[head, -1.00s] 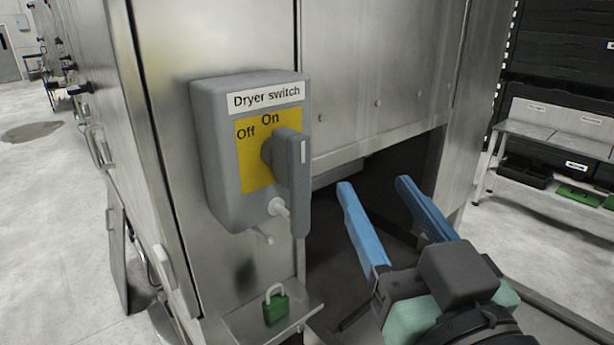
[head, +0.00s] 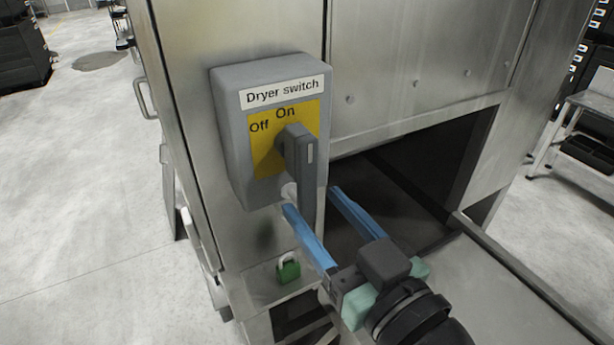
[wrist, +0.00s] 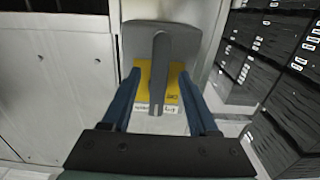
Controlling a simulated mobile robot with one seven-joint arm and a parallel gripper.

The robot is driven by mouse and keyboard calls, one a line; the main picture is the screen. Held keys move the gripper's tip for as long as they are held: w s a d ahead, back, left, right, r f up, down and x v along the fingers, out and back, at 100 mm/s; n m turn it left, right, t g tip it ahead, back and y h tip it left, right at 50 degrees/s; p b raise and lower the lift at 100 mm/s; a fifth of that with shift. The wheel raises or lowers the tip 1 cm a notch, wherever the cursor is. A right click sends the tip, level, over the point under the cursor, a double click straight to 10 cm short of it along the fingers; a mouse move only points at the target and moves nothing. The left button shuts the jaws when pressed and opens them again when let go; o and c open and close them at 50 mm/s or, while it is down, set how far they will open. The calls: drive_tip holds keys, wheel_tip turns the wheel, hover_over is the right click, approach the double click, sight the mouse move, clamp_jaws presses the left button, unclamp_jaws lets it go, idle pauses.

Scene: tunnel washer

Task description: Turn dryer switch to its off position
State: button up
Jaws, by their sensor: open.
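The grey dryer switch box (head: 232,140) is on the steel machine wall, with a yellow plate (head: 264,160) marked Off and On. Its dark grey handle (head: 305,170) stands upright, in line with On rather than Off. My gripper (head: 312,199) is open, its blue fingers one on each side of the handle's lower end in the head view. In the wrist view, the switch appears upside down, and the handle (wrist: 160,65) lies between the open fingers (wrist: 158,74). I cannot tell whether either finger touches it.
A dark opening (head: 420,170) in the machine is to the right of the switch. Dark storage drawers (wrist: 262,60) stand at the right in the wrist view. Open floor lies left.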

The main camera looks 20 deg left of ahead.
sight(310, 199)
drive_tip(key=shift+p+x, duration=0.55)
drive_tip(key=shift+x, duration=1.25)
clamp_jaws()
